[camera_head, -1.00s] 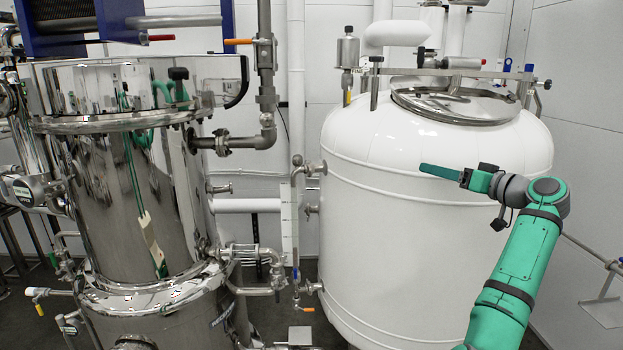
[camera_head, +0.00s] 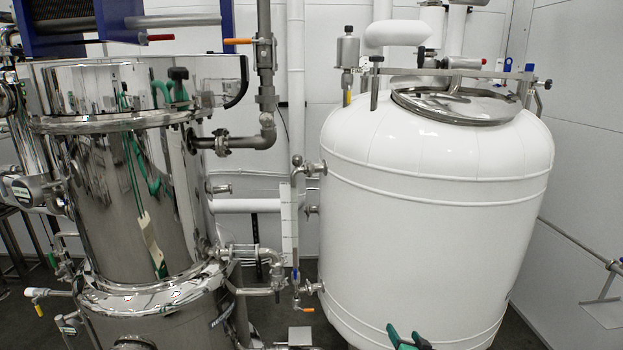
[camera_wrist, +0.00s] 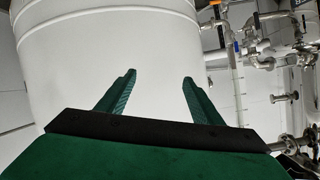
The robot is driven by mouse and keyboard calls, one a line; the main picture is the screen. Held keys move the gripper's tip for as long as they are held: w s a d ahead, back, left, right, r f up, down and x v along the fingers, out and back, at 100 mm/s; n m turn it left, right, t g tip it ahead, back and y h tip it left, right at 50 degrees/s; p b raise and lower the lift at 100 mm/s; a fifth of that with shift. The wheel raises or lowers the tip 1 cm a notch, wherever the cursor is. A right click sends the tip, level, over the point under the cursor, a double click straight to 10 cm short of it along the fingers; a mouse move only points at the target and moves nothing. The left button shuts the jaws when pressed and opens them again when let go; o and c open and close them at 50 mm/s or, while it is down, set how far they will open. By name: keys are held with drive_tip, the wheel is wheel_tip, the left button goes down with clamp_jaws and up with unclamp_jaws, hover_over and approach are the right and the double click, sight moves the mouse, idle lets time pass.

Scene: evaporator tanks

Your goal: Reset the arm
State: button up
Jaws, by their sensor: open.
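My gripper (camera_head: 408,338) shows at the bottom edge of the head view, in front of the lower part of the white tank. Only its green fingers and a dark part of it are in view there; the rest of my arm is out of frame. In the wrist view my gripper (camera_wrist: 159,82) has its two green fingers wide apart with nothing between them. The wrist view looks past the fingers at the white tank (camera_wrist: 100,40).
The white tank (camera_head: 420,220) with a metal lid (camera_head: 457,104) fills the right middle. A polished steel tank (camera_head: 165,200) stands left. Pipes and valves (camera_head: 265,258) run between them. A grey support stand (camera_head: 605,310) is at the right wall. Dark floor shows at the bottom.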

drive_tip(key=s+a+f+h, duration=0.1)
drive_tip(key=s+a+f, duration=0.6)
drive_tip(key=s, duration=0.4)
drive_tip(key=s+a+f+h, duration=0.1)
drive_tip(key=s+a+f, duration=0.3)
drive_tip(key=s+f, duration=0.6)
drive_tip(key=s+a+r+n, duration=0.1)
drive_tip(key=s+a, duration=0.3)
drive_tip(key=s, duration=0.5)
drive_tip(key=s+a+r, duration=0.1)
drive_tip(key=s+a, duration=0.3)
drive_tip(key=s, duration=0.5)
drive_tip(key=s+a+r+n+t, duration=0.1)
drive_tip(key=s+a+r, duration=0.4)
drive_tip(key=s+r, duration=0.4)
drive_tip(key=s+a+r+n+y, duration=0.1)
drive_tip(key=s+a+r, duration=0.3)
drive_tip(key=s+r, duration=0.4)
drive_tip(key=s, duration=0.3)
drive_tip(key=shift+a+r+n+t+y, duration=0.3)
drive_tip(key=shift+a+r+t, duration=0.05)
drive_tip(key=shift+a+t, duration=0.05)
